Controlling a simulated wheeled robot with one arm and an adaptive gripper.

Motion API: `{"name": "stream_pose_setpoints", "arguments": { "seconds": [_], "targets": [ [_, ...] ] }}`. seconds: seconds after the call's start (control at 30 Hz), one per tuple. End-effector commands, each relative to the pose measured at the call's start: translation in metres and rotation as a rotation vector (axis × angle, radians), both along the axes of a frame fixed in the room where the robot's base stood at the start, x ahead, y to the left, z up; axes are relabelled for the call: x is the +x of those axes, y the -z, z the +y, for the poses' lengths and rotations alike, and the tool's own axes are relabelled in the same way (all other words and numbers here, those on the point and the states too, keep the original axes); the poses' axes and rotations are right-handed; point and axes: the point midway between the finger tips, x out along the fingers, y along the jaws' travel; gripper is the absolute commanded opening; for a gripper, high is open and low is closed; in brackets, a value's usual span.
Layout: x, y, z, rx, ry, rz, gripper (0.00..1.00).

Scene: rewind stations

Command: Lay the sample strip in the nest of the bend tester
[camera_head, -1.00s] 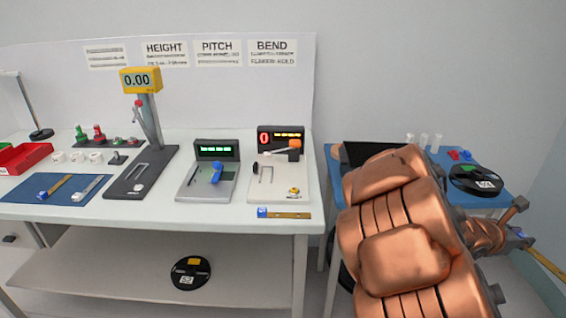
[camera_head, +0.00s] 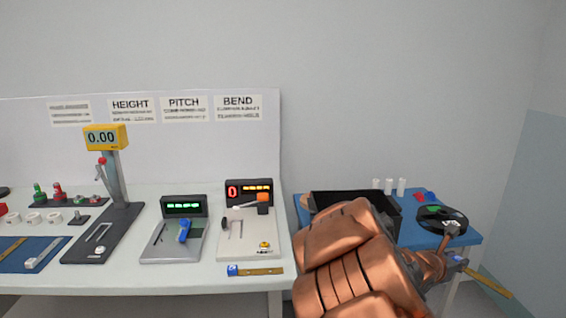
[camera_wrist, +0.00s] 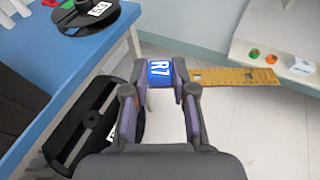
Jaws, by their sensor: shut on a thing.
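My gripper (camera_head: 455,262) is at the right, low beside the blue table; it also shows in the wrist view (camera_wrist: 160,82). It is shut on the blue end, marked R7, of a brass sample strip (camera_wrist: 238,77). The strip points out to the right over the floor in both views; it also shows in the head view (camera_head: 492,284). The bend tester (camera_head: 262,249) stands on the white bench under the BEND sign, well left of my gripper. It has a pale base, a dark display and an orange-ended lever. I cannot make out anything lying in its nest.
Another blue-ended brass strip (camera_head: 262,271) lies at the bench's front edge before the tester. A pitch gauge (camera_head: 165,243) and a height gauge (camera_head: 112,215) stand left of it. The blue table (camera_head: 466,233) bears a black bin (camera_head: 350,196) and a black reel (camera_head: 436,213).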

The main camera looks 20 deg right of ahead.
Motion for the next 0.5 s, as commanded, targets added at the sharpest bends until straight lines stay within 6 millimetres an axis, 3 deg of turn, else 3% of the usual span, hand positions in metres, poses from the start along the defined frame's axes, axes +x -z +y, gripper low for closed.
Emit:
{"name": "stream_pose_setpoints", "arguments": {
  "seconds": [0.2,0.5],
  "targets": [
    [0.073,-0.005,0.061,0.006,-0.202,0.002,0.0],
    [0.156,-0.013,0.167,0.008,-0.489,0.005,0.0]
  ]
}}
